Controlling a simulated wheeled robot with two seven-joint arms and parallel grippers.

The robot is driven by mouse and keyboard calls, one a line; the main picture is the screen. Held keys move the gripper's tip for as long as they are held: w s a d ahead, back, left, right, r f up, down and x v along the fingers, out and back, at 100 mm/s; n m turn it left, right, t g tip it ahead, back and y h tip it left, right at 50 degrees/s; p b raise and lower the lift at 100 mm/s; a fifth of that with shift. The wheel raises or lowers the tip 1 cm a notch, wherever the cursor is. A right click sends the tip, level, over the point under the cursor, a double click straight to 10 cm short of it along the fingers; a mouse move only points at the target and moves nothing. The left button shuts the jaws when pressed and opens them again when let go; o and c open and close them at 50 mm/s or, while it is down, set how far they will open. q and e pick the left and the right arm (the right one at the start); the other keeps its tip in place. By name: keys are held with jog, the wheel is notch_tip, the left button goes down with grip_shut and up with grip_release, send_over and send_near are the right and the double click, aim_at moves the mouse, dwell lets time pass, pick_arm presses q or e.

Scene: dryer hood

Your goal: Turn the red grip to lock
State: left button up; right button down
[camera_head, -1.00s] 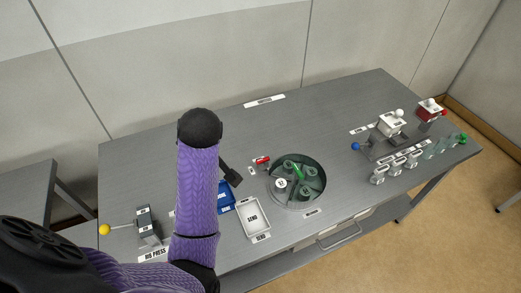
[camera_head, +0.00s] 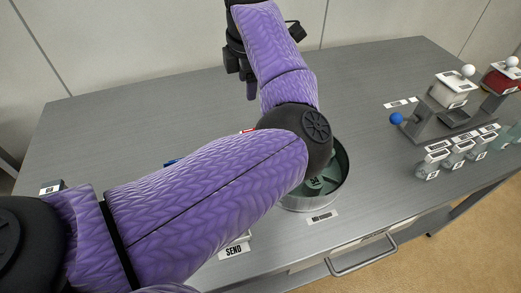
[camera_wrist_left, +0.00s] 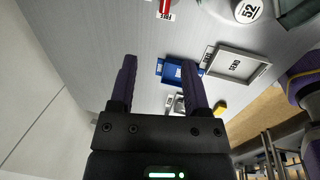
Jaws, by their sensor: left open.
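The small red grip (camera_head: 248,130) beside the round dish is almost wholly hidden behind my left arm in the head view; only a sliver shows. In the left wrist view the red grip (camera_wrist_left: 165,8) lies at the top edge, partly cut off, with a white label by it. The round dish (camera_head: 345,180) is partly covered by my forearm. My left gripper (camera_head: 240,75) is above the back of the table, apart from the grip. In the left wrist view its two fingers (camera_wrist_left: 159,80) are spread with nothing between them. My right gripper is not in view.
A white SEND tray (camera_wrist_left: 238,64) and a blue tray (camera_wrist_left: 180,71) lie on the table. At the right stand a white box with a white knob (camera_head: 452,90), a red box (camera_head: 502,80), a blue knob (camera_head: 396,118) and several small jars. The back of the table is clear.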

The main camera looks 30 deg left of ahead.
pick_arm(q)
jog(key=b+x, duration=0.2)
jog(key=x, duration=0.3)
jog(key=b+x, duration=0.2)
jog(key=x, duration=0.3)
jog(key=d+b+x, duration=0.1)
jog(key=b+x, duration=0.1)
jog(key=x, duration=0.3)
jog(key=shift+s+f, duration=0.1)
jog(key=shift+s, duration=0.05)
jog(key=shift+a+f+b, duration=0.1)
jog(key=shift+f+b, duration=0.2)
jog(key=shift+b, duration=0.05)
jog(key=c, duration=0.7)
grip_shut()
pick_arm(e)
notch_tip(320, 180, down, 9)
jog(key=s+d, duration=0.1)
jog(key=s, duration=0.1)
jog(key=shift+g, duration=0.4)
